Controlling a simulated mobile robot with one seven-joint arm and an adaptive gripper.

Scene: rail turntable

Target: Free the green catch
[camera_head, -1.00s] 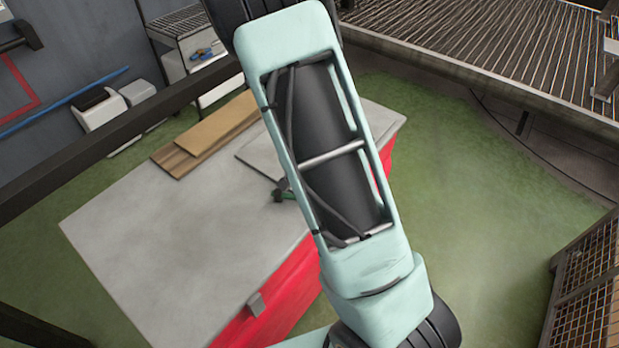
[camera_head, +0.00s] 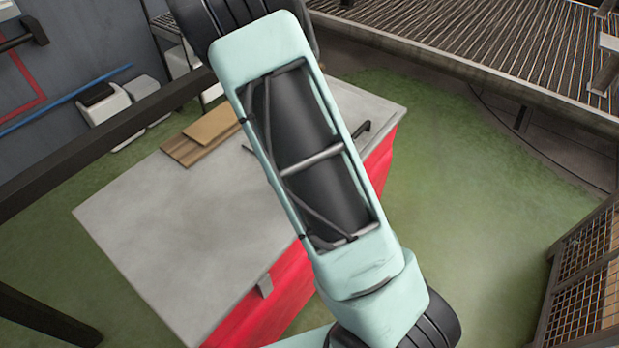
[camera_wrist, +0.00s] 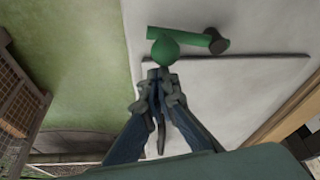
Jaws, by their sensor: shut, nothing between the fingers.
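The green catch (camera_wrist: 188,38) shows in the wrist view as a short green bar with a round green knob and a dark round end at its right. It sits on the pale grey worktop (camera_wrist: 215,20), close to the edge of a flat panel (camera_wrist: 230,85). My gripper (camera_wrist: 160,76) is shut and empty, with its fingertips right by the knob. I cannot tell whether they touch it. In the head view, my arm hides the catch and the gripper.
The worktop (camera_head: 160,240) tops a red cabinet (camera_head: 270,310). A dark bent handle (camera_head: 362,132) stands near its right edge. Brown boards (camera_head: 205,138) lie at the back. A mesh cage (camera_head: 585,275) is at the right, with green floor free between.

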